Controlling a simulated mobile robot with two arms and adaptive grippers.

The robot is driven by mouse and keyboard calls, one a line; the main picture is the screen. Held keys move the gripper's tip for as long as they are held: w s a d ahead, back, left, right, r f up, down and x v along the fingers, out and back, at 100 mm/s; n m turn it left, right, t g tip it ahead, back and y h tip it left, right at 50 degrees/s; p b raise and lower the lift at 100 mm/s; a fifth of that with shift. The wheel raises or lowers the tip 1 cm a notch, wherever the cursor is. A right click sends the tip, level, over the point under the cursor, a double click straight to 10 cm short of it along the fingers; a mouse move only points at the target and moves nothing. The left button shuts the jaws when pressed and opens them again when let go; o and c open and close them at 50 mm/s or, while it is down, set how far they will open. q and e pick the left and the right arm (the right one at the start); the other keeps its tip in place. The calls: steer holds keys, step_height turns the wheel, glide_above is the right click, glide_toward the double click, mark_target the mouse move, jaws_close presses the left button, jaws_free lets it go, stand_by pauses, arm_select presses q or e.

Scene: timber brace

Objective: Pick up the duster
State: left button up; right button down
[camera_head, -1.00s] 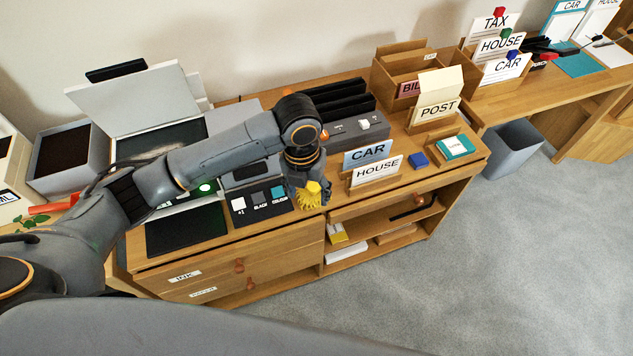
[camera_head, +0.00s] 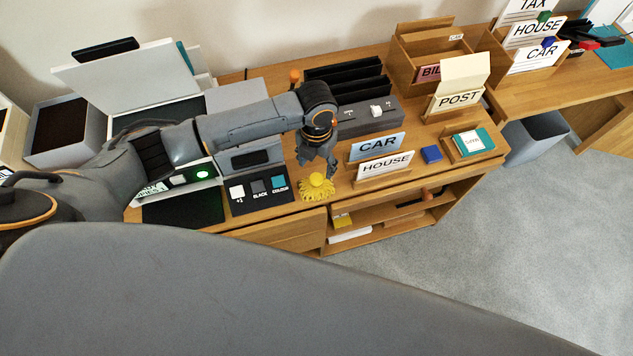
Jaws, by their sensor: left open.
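The duster (camera_head: 316,189) is a yellow fringed head with a rounded yellow top. It sits at the front edge of the wooden desk, just right of the panel with the +1, BLACK and COLOUR buttons. My left gripper (camera_head: 318,167) is directly above and slightly behind it, pointing down, with its dark fingers open. The fingers come close to the duster's top; I cannot tell whether they touch it. I see nothing held between them. My right gripper is not in view.
The button panel (camera_head: 259,194) lies left of the duster. CAR (camera_head: 377,145) and HOUSE (camera_head: 385,164) cards stand to its right, with a blue block (camera_head: 431,154) beyond. A printer-like machine (camera_head: 243,158) stands behind my arm. Open carpet (camera_head: 440,237) lies right of the desk.

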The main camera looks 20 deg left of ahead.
mark_target(316, 178)
arm_select(q)
steer(key=shift+s+f+p, duration=0.3)
steer(key=shift+f+p, duration=0.2)
steer(key=shift+f, duration=0.45)
step_height(316, 178, down, 2)
steer(key=shift+d+f, duration=0.1)
steer(key=shift+f, duration=0.5)
steer(key=shift+c, duration=0.3)
steer(key=c, duration=1.1)
jaws_close()
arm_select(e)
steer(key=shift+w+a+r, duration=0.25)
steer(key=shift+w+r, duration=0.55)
